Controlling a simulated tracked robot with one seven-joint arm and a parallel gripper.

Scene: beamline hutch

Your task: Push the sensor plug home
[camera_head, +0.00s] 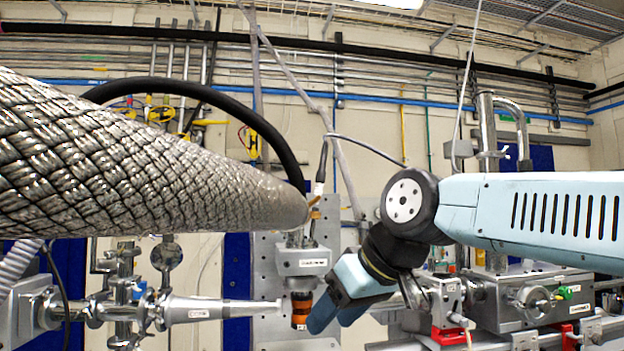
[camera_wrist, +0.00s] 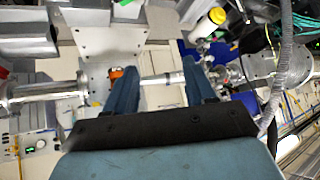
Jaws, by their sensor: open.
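A grey block (camera_head: 302,262) is mounted on a perforated metal plate (camera_head: 268,290) at the centre of the head view. An orange-and-black cylindrical piece (camera_head: 301,308) sits under it. A slim dark connector (camera_head: 321,165) with a cable stands above the block. I cannot tell for sure which part is the sensor plug or how deep it sits. My gripper (camera_head: 338,312) is open, just right of the orange piece. In the wrist view, my gripper (camera_wrist: 158,80) shows two blue fingers apart, with an orange part (camera_wrist: 115,72) by the left finger's tip. I see nothing held.
A large braided hose (camera_head: 130,150) fills the upper left of the head view. A metal beam pipe (camera_head: 215,310) runs in from the left towards the orange piece. A silver valve assembly (camera_head: 520,295) stands at the right. Pipes line the back wall.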

